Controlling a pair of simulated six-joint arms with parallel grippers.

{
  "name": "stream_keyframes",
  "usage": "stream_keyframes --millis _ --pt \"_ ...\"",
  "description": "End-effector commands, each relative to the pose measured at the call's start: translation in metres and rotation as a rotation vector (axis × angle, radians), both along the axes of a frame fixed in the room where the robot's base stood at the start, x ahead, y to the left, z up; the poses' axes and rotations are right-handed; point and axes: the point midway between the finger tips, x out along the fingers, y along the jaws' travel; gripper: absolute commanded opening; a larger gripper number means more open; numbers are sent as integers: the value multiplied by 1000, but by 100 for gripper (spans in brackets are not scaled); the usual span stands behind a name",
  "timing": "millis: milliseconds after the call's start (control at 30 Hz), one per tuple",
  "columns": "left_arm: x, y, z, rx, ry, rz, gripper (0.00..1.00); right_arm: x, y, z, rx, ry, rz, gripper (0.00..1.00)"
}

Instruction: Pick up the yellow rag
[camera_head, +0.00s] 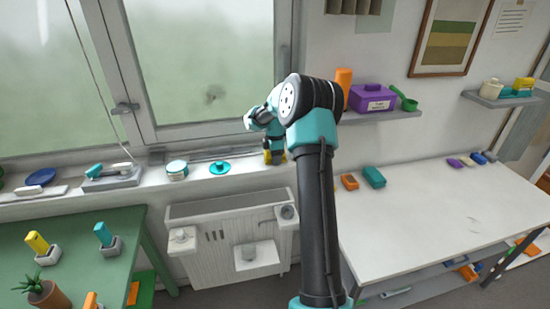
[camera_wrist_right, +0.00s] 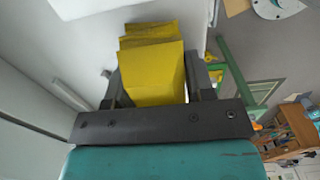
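The yellow rag (camera_wrist_right: 155,70) shows large in the right wrist view as folded, layered yellow pieces. It lies between the two dark fingers of my right gripper (camera_wrist_right: 157,88), close to the palm. A finger stands on each side of it, and I cannot tell whether both press on it. In the head view, my right gripper (camera_head: 273,143) is low over the right end of the windowsill. A little yellow of the rag (camera_head: 268,156) shows under it, and the rest is hidden. My left gripper is not in view.
On the sill (camera_head: 240,176) are a teal lidded item (camera_head: 219,168) and a white-teal tub (camera_head: 177,170). A radiator (camera_head: 215,210) is below. A shelf with a purple box (camera_head: 372,98) and an orange cylinder (camera_head: 344,80) is right of the arm. The white table (camera_head: 430,215) is mostly clear.

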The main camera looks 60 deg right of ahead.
Motion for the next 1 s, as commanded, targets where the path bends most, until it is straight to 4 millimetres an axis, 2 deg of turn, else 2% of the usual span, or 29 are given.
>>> stream_keyframes --millis 33,267,633,1000 --pt "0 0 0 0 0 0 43 0 0 0 0 0 0 44" --pt "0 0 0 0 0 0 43 0 0 0 0 0 0 24" --pt "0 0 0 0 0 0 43 0 0 5 -1 -1 0 24" --pt "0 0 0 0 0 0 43 -1 3 37 1 0 1 24"
